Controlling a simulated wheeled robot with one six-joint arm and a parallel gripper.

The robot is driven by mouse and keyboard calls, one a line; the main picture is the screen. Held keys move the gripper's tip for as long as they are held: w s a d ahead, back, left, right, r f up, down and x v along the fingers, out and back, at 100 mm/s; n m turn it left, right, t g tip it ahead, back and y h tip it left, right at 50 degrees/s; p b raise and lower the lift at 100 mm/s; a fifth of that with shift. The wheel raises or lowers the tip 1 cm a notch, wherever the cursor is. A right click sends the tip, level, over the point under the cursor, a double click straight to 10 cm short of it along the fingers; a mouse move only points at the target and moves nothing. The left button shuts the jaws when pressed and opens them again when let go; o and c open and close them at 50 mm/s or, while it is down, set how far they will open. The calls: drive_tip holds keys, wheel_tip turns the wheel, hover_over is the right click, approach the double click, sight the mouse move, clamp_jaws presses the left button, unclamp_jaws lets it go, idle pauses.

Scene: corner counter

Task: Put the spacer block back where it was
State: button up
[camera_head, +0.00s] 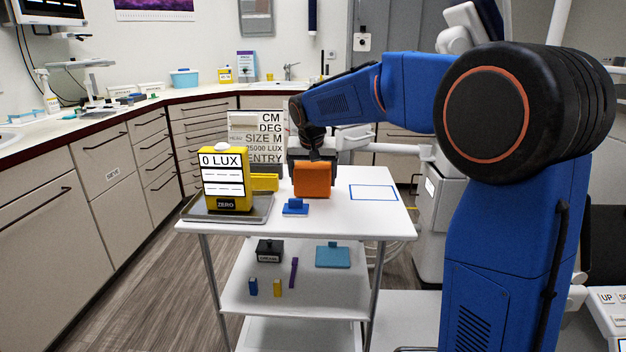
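An orange block (312,181), which I take to be the spacer block, is at the middle of the white cart's top (345,223). My dark gripper (312,164) points down at it, with dark finger parts at both sides of its upper part. It looks shut on the block, but the fingertips are partly hidden. I cannot tell whether the block touches the cart top or hangs just above it. A blue outlined rectangle (373,192) on the cart top, right of the block, is empty.
A yellow lux meter (226,183) reading 0 stands on a grey tray (250,213) at the left. A yellow piece (264,183) is behind it. A small blue piece (295,208) lies in front of the block. A lettered board (258,135) stands behind. Lower shelf holds several items.

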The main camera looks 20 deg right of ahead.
drive_tip(key=shift+f, duration=0.2)
drive_tip(key=o, duration=1)
drive_tip(key=shift+f, duration=0.1)
drive_tip(key=shift+o, duration=0.2)
